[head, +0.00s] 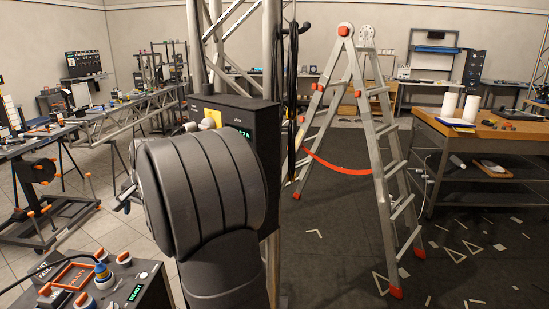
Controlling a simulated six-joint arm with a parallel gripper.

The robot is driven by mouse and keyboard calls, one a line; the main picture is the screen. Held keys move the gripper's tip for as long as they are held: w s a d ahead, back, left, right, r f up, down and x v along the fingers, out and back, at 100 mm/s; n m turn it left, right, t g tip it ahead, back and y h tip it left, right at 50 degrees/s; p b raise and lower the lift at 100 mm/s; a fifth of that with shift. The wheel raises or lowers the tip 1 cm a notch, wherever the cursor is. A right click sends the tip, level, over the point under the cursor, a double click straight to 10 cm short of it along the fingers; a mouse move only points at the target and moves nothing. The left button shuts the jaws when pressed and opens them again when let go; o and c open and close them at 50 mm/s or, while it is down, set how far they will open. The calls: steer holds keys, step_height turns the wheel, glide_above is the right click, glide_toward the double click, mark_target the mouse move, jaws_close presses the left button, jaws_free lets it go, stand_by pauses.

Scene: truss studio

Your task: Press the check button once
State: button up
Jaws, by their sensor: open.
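A dark control console (150,290) stands at the lower left, with a lit green readout that seems to say READY. Orange-rimmed parts, a pale round button (143,275) and a blue-and-yellow knob-like part (102,272) sit on its top. A taller dark box (268,150) with a green readout and a yellow plate (208,115) stands behind my arm, which covers much of it. I cannot read which control is the check button. My large dark arm link fills the middle foreground. A small metallic part of my arm shows at its left; my gripper itself is hidden.
A stepladder (380,170) stands right of centre on a dark mat. A wooden-topped workbench (480,130) with white rolls is at the right. Benches with tools (40,140) and a metal truss (130,115) are at the left. Pale pieces lie scattered on the mat.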

jaws_close()
stand_by(1.4)
